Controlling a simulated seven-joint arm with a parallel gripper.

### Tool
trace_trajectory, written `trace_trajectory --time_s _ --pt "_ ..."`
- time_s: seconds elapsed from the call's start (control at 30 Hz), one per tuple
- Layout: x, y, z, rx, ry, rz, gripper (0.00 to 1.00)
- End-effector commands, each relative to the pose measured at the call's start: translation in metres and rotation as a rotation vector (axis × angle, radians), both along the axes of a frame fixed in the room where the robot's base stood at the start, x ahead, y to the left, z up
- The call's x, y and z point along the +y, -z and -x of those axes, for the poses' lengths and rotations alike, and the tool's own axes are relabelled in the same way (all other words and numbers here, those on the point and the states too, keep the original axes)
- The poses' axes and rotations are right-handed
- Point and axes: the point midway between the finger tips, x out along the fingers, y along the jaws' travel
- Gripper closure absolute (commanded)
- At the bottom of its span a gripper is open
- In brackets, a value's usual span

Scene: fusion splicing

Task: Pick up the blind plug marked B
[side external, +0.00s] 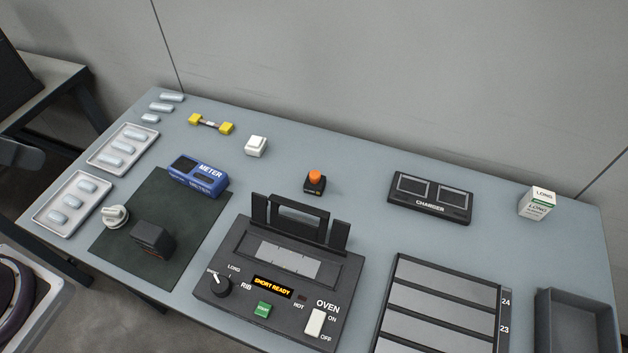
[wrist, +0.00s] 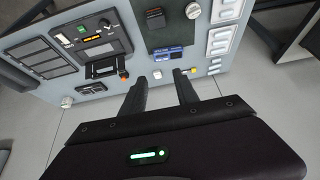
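No letter B is readable in either view, so I cannot tell which object is the blind plug marked B. Small pale capsule-shaped pieces lie in two white trays, the back one (side external: 101,164) and the front one (side external: 46,217), at the left of the table. Several loose ones (side external: 161,107) lie behind the trays. A pale round knobbed piece (side external: 115,216) and a dark block (side external: 152,239) stand on the dark mat (side external: 186,219). My gripper (wrist: 161,86) shows in the wrist view, its two fingers apart with nothing between them, pointing toward the table's back edge.
Also on the table are a blue meter (side external: 198,175), a yellow-ended piece (side external: 211,124), a white cube (side external: 256,146), an orange-topped button (side external: 315,181), an oven unit (side external: 235,270), a charger (side external: 430,199), a LONG box (side external: 537,203), a slotted rack (side external: 440,299) and a grey bin (side external: 545,325).

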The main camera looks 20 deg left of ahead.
Motion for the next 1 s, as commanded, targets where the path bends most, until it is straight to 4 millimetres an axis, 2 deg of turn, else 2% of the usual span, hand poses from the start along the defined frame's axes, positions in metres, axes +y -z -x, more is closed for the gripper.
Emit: trace_trajectory --time_s 0.13,0.27,0.53,0.63,0.73,0.83,0.93,1.0 --pt "0.0 0.0 0.0 0.0 0.0 0.0 0.62" --pt "0.0 0.0 0.0 0.0 0.0 0.0 0.36" --pt "0.0 0.0 0.0 0.001 0.0 0.001 0.36" --pt "-0.008 -0.001 -0.011 0.047 -0.017 0.04 0.36" --pt "-0.032 0.0 -0.046 0.177 -0.069 0.156 0.36" --pt "-0.063 0.012 -0.096 0.344 -0.16 0.322 0.36" --pt "-0.092 0.037 -0.147 0.511 -0.273 0.493 0.36" --pt "-0.11 0.062 -0.183 0.629 -0.367 0.616 0.36"
